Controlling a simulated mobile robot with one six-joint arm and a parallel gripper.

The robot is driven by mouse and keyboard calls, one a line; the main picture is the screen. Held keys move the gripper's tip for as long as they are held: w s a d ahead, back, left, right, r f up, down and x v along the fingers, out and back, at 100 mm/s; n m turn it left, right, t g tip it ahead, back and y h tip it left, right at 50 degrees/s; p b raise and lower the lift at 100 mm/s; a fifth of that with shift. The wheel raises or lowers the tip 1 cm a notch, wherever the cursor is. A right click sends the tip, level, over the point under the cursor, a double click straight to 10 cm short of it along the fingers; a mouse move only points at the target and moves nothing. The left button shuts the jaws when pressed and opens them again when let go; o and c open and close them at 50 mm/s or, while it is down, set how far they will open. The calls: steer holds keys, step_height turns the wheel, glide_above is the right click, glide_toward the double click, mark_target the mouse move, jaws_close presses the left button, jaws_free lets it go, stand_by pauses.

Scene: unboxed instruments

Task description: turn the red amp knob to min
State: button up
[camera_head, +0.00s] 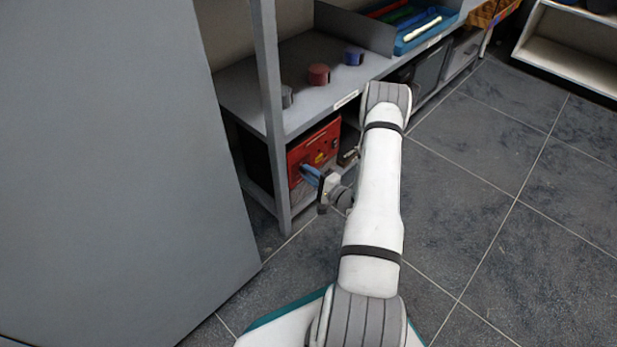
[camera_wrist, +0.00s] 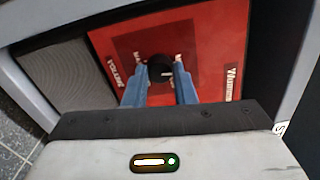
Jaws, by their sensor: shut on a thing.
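The red amp (camera_head: 315,150) stands on the lower shelf of the grey rack, with its red front panel facing my arm. In the wrist view the red panel (camera_wrist: 215,50) fills the middle, and a round black knob (camera_wrist: 160,67) with a pale pointer mark sits on it. My gripper (camera_wrist: 162,76) has its two blue fingers shut on the knob, one on each side. In the head view my gripper (camera_head: 308,172) reaches the panel from the front. The knob is not visible there. Lettering beside the knob is partly hidden by the fingers.
The rack's grey upright (camera_head: 272,120) stands left of the amp. Red, blue and grey round items sit on the shelf above, with a blue tray (camera_head: 425,35) farther back. A large grey panel (camera_head: 110,170) fills the left. Open tiled floor (camera_head: 500,200) lies right.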

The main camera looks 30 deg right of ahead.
steer(key=shift+a+n, duration=0.25)
steer(key=shift+n, duration=0.45)
steer(key=o, duration=1)
steer(key=shift+d, duration=0.1)
